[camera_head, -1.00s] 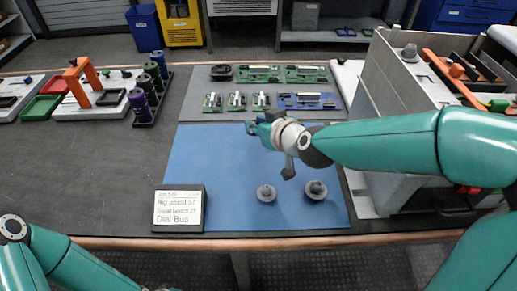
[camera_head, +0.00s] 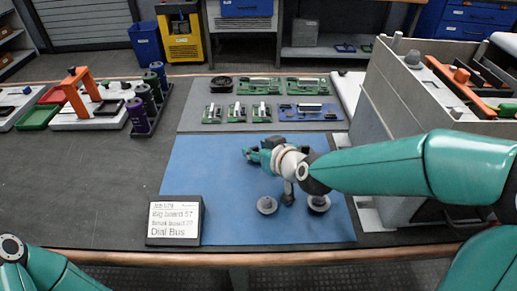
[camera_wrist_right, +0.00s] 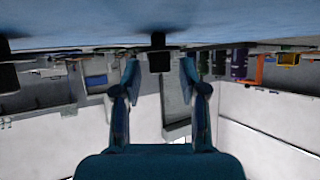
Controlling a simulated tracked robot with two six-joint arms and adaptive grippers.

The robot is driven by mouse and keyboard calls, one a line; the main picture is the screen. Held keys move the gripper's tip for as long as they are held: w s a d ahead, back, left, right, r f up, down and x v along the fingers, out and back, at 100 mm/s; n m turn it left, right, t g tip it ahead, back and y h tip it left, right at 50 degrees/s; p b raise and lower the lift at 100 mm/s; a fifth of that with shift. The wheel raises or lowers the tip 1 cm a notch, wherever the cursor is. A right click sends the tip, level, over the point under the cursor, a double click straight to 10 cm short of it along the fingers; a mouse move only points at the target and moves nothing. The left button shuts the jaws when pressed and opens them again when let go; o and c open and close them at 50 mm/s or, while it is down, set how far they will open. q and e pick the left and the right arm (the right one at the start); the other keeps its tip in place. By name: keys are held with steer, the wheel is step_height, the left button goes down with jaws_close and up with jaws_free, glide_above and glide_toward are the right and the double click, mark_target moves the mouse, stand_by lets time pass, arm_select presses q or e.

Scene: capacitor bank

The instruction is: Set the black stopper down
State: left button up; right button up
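My right gripper (camera_head: 252,155) is low over the blue mat (camera_head: 210,190), pointing left. In the right wrist view the mat lies along the top, and the two gripper fingers (camera_wrist_right: 160,72) stand apart. A black piece (camera_wrist_right: 160,61), apparently the black stopper, sits between the fingertips with a visible gap on each side. A dark stem above it reaches toward the mat. In the head view the gripper hides most of this spot and I cannot make out the stopper. My left gripper is out of view; only part of its arm shows at the bottom left.
Two grey round knobs (camera_head: 267,205) (camera_head: 319,204) stand on the mat near my right wrist. A label sign (camera_head: 174,221) stands at the front left. Circuit boards (camera_head: 258,85) lie behind. A grey cabinet (camera_head: 385,95) bounds the right; the mat's left part is clear.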

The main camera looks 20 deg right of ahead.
steer(key=shift+r, duration=0.1)
steer(key=shift+s+r, duration=0.15)
steer(key=p+v, duration=0.3)
steer(key=v, duration=0.8)
steer(key=shift+s, duration=0.3)
steer(key=shift+r, duration=0.1)
